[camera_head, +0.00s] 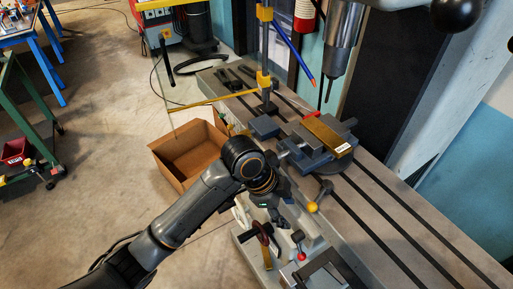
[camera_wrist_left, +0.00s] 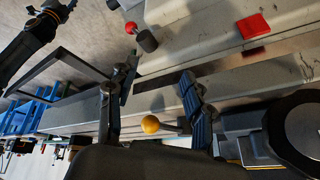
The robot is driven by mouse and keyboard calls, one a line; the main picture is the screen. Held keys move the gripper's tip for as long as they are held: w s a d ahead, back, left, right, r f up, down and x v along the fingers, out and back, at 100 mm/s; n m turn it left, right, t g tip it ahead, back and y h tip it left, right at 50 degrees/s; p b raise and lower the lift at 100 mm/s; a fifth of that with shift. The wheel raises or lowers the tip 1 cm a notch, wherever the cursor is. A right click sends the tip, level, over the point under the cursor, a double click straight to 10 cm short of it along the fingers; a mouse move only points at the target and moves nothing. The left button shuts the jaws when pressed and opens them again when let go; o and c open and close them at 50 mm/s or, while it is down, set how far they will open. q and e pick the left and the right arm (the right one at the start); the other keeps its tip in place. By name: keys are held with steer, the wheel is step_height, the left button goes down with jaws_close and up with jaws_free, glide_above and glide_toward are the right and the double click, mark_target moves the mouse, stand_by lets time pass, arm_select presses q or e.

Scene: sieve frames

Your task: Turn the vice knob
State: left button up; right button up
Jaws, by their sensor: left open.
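The grey-blue vice (camera_head: 306,158) is on the slotted metal machine table, with a brass-coloured block (camera_head: 327,135) on top. A yellow ball knob (camera_head: 312,207) on a short dark lever is in front of it. My left gripper (camera_head: 281,208) points down, just left of this knob, partly hidden by its own wrist. In the left wrist view the left gripper (camera_wrist_left: 155,100) is open and empty, its two fingers spread. The yellow knob (camera_wrist_left: 150,124) shows between them in that picture, its rod running behind the right finger. I cannot tell whether they touch.
A lever with a red ball (camera_head: 301,257) and a brown handwheel (camera_head: 264,232) are close below the gripper. The drill chuck (camera_head: 343,40) hangs above the vice. An open cardboard box (camera_head: 186,155) is on the floor at left. The slotted table (camera_head: 400,225) is clear at right.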

mark_target(268, 152)
arm_select(q)
steer(key=w+a+r+m+y, duration=0.1)
steer(key=w+r+m, duration=0.2)
steer(key=r, duration=0.2)
steer(key=w+a+r+m+y, duration=0.2)
steer(key=w+r+m, duration=0.1)
steer(key=w+r, duration=0.1)
steer(key=w+a+r+m+y, duration=0.1)
steer(key=w+r+m+y, duration=0.1)
steer(key=r, duration=0.4)
steer(key=shift+w+a+r+m+g, duration=0.3)
steer(key=shift+w+a+m, duration=0.1)
steer(key=shift+w, duration=0.3)
step_height(268, 152, down, 6)
steer(key=shift+r+p, duration=0.1)
steer(key=shift+p, duration=0.6)
steer(key=shift+f, duration=0.7)
arm_select(e)
steer(key=shift+w+a+r, duration=0.2)
steer(key=shift+a+r, duration=0.05)
steer(key=shift+r, duration=0.4)
